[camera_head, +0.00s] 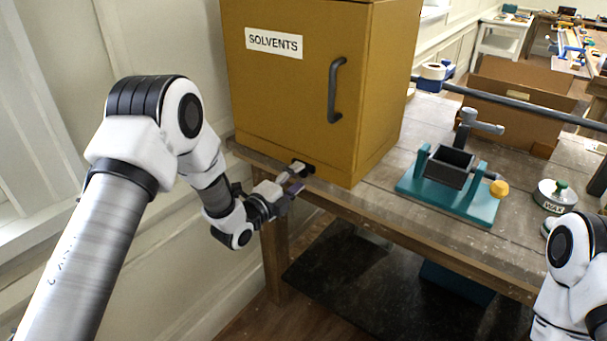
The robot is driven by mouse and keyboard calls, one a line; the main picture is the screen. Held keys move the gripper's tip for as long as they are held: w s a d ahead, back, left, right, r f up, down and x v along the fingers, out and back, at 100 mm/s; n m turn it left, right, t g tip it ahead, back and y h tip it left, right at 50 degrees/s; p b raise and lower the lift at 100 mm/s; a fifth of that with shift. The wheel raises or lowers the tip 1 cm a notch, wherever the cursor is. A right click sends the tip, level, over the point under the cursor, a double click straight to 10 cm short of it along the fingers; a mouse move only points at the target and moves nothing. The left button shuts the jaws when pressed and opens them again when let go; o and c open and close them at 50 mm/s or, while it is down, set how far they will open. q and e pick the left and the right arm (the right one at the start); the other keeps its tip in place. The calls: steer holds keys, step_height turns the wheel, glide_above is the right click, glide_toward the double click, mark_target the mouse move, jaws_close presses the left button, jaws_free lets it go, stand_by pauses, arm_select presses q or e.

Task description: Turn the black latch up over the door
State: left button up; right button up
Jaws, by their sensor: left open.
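A mustard-yellow cabinet (268,90) labelled SOLVENTS stands on the wooden table. Its door is shut and has a dark vertical handle (335,90). The black latch (306,167) sits low at the front, by the door's bottom edge; it is small and partly hidden by my gripper. My left gripper (293,180) is open at the latch, its fingertips just in front of it. I cannot tell whether they touch it. My right arm shows at the lower right, but its gripper is not in view.
A teal stand (455,200) with a dark box and a yellow knob is right of the cabinet. A tin labelled WAX (553,196) stands further right. A cardboard box (515,100) and a long dark bar (500,100) lie behind. The wall is close on the left.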

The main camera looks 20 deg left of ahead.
mark_target(302, 174)
arm_select(q)
steer(key=x, duration=0.3)
steer(key=shift+w+d+f, duration=0.1)
steer(key=shift+w, duration=0.05)
jaws_close()
